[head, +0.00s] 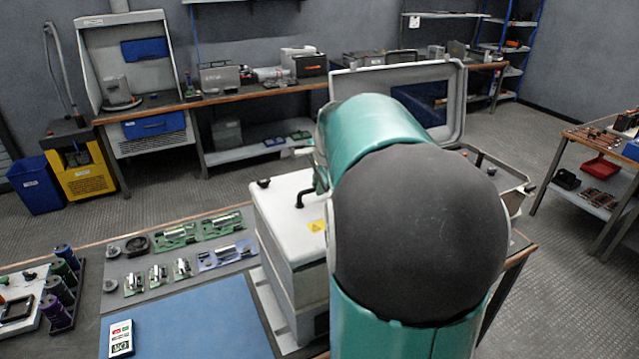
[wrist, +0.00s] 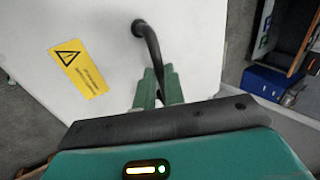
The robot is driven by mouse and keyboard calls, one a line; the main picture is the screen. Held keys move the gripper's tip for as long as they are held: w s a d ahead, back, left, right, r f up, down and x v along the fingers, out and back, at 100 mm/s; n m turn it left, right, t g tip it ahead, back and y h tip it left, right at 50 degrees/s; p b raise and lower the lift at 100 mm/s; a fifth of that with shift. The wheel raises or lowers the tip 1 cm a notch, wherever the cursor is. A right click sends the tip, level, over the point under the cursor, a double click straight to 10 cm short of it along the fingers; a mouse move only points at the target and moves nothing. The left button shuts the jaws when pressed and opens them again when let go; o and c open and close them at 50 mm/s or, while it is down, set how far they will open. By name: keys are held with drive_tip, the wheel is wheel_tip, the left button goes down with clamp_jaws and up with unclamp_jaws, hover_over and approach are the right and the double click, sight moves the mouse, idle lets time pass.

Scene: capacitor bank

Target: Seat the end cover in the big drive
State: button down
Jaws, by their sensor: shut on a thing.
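A large white housing (head: 290,255), which looks like the big drive, stands at the right end of the near bench. Its white upper panel (head: 275,205), likely the end cover, carries a yellow warning label (head: 318,226) and a black bar handle (head: 303,196). In the wrist view the white panel (wrist: 95,30) fills the left and middle, with the label (wrist: 78,68) on it. My gripper (wrist: 158,88) has its green fingers shut on the black handle (wrist: 147,38). My arm hides the right part of the housing. I cannot tell whether the panel is seated or apart.
A grey mat (head: 155,282) holds several green boards and round parts left of the housing. A blue mat (head: 205,325) lies in front, with a small meter (head: 121,338) on it. An open grey case (head: 455,95) stands behind my arm.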

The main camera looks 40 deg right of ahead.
drive_tip(key=shift+f, duration=0.7)
idle(0.8)
drive_tip(key=c, duration=1.4)
unclamp_jaws()
drive_tip(key=shift+s, duration=0.1)
drive_tip(key=v, duration=1.3)
drive_tip(key=shift+s+r, duration=0.1)
drive_tip(key=shift+r, duration=0.25)
